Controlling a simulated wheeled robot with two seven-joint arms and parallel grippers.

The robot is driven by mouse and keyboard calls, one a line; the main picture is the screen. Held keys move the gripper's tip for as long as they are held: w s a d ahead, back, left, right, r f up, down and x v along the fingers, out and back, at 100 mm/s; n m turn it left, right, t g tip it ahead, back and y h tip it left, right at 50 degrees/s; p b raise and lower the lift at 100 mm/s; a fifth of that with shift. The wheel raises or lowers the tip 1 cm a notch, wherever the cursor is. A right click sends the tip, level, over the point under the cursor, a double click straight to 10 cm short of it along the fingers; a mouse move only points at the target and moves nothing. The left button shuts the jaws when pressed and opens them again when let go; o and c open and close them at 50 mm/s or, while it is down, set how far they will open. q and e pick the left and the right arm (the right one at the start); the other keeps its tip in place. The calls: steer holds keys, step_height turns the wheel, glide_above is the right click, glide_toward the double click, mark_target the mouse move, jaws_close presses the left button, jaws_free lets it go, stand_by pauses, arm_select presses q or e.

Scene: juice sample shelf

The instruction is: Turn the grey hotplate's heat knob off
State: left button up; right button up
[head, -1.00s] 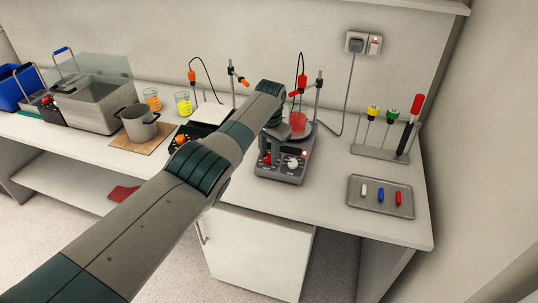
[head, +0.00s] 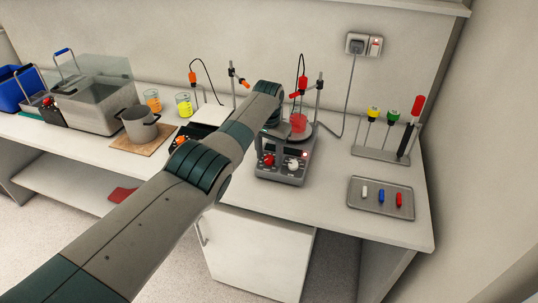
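The grey hotplate (head: 287,160) stands on the bench with a beaker of red liquid (head: 297,122) on its top plate. Its front has a red knob (head: 268,160), a pale knob (head: 293,164), a dark display and a small lit red lamp. Which knob is for heat cannot be read. My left arm crosses the view from the lower left, and its wrist ends at the hotplate's left side. My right gripper is out of view.
A second stirrer with a white plate (head: 211,114) stands left, partly behind my arm. A tray with small bars (head: 381,196) and a rack (head: 380,152) stand to the right. A probe hangs over the beaker. The bench front right of the hotplate is clear.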

arm_select(q)
steer(key=shift+r, duration=0.15)
steer(key=shift+r, duration=0.75)
step_height(320, 180, up, 16)
steer(key=s+b, duration=0.2)
steer(key=b, duration=0.1)
steer(key=shift+s+f+b, duration=0.2)
steer(key=shift+f+b, duration=0.05)
steer(key=shift+b, duration=0.15)
steer(key=shift+a, duration=0.1)
steer(key=shift+s+f, duration=0.1)
